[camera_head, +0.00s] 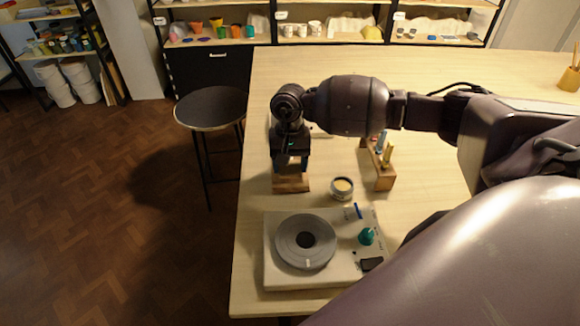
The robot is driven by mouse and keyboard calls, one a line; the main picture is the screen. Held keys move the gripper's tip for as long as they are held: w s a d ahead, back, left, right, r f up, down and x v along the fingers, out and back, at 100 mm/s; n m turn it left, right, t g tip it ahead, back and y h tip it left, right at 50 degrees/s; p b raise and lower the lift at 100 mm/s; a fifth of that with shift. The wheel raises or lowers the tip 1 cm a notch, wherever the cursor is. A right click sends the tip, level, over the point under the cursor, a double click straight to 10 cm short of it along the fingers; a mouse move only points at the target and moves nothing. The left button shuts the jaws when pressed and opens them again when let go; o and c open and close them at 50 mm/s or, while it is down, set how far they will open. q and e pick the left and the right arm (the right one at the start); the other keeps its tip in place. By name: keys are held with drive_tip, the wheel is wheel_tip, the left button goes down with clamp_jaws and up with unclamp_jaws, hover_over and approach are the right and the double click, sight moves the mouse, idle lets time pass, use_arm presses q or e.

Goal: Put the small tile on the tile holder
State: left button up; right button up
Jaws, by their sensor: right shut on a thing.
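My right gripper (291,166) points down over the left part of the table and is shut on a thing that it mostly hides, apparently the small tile. A low wooden block (291,185), which looks like the tile holder, stands directly beneath the fingertips. The gripper covers its upper back part, and I cannot tell whether the held thing touches it. My left gripper is not in view.
A turntable device (272,272) with a grey disc stands in front. A small round jar (342,188) and a wooden rack (383,181) with coloured sticks stand to the right. A black stool (211,107) is beside the table's left edge.

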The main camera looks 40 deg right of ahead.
drive_tip(key=shift+f, duration=0.75)
drive_tip(key=shift+f, duration=0.15)
drive_tip(key=o, duration=0.9)
drive_tip(key=shift+o, duration=0.2)
